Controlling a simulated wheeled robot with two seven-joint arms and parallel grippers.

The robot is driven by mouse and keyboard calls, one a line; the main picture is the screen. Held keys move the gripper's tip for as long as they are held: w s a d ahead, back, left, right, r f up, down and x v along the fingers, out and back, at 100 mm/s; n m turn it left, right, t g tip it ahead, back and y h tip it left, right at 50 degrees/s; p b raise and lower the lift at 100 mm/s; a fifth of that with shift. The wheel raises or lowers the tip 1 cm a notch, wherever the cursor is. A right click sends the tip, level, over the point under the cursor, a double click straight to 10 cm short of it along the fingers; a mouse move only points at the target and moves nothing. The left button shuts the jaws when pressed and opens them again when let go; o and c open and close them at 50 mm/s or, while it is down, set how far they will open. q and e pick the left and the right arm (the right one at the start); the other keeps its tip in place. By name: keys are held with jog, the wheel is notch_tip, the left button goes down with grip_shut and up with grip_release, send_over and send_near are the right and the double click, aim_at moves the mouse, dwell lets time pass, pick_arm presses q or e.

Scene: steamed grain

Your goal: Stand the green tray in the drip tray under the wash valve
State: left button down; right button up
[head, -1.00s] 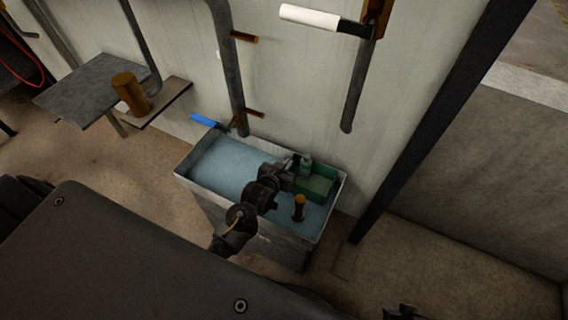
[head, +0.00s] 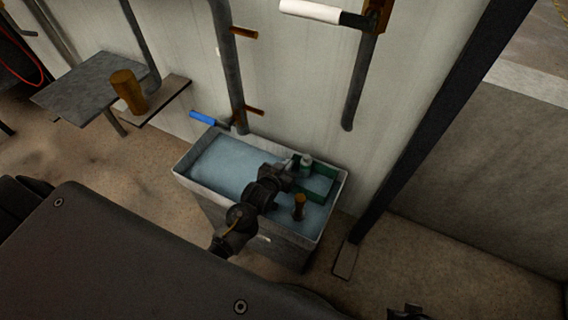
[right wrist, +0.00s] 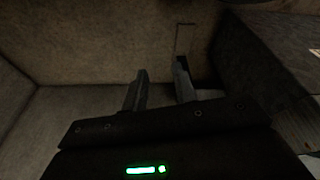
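The green tray (head: 322,196) is low in the water at the right end of a grey basin (head: 180,170). Its rim shows and water covers its floor. My left gripper (head: 297,164) is at the tray's far left side and appears shut on it; the fingertips are too small and dark to see clearly. A small pale green-grey piece shows beside the fingers. A pipe with a white lever (head: 310,14) ends above the basin's right end. I cannot tell which part is the drip tray. My right gripper (right wrist: 162,88) is open and empty over the floor.
A brown-topped peg (head: 299,203) stands in the basin just in front of the tray. A blue lever (head: 201,118) juts over the far left edge. A dark post (head: 440,125) stands right of the basin. A brown cylinder (head: 128,92) stands on a shelf at left.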

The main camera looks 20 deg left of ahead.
pick_arm(q)
jog(key=shift+f, duration=0.3)
pick_arm(e)
jog(key=shift+f, duration=0.2)
pick_arm(q)
jog(key=c, duration=1.6)
grip_release()
jog(key=shift+f, duration=0.15)
pick_arm(e)
jog(key=shift+d, duration=0.6)
pick_arm(q)
jog(key=shift+f, duration=0.1)
